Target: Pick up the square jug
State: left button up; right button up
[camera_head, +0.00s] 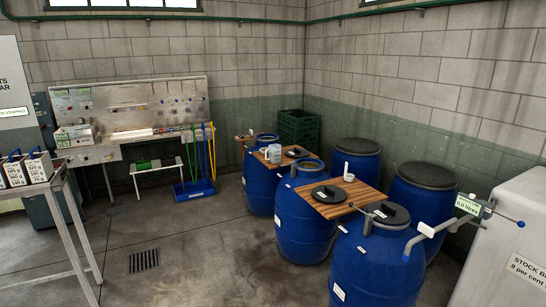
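No jug in the head view is clearly square. A pale grey-white vessel (274,153) stands on the wooden board of the far blue drum. A small white cup-like vessel (348,176) stands on the nearer wooden board (366,190). Both are too small for me to tell their exact shape. Several pale block-shaped items (39,167) with dark tops and blue handles stand on the left table; their labels seem to read in grams. Neither of my grippers is in view.
Blue drums (378,267) stand in rows at the right. A white cabinet (515,240) and a metered spout (468,204) are at the right edge. A metal table (62,180) stands left. A blue tool rack (195,190) is at the back. The middle floor is clear, with a drain (144,261).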

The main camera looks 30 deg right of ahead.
aim_at(275, 149)
jog(key=z, duration=1.25)
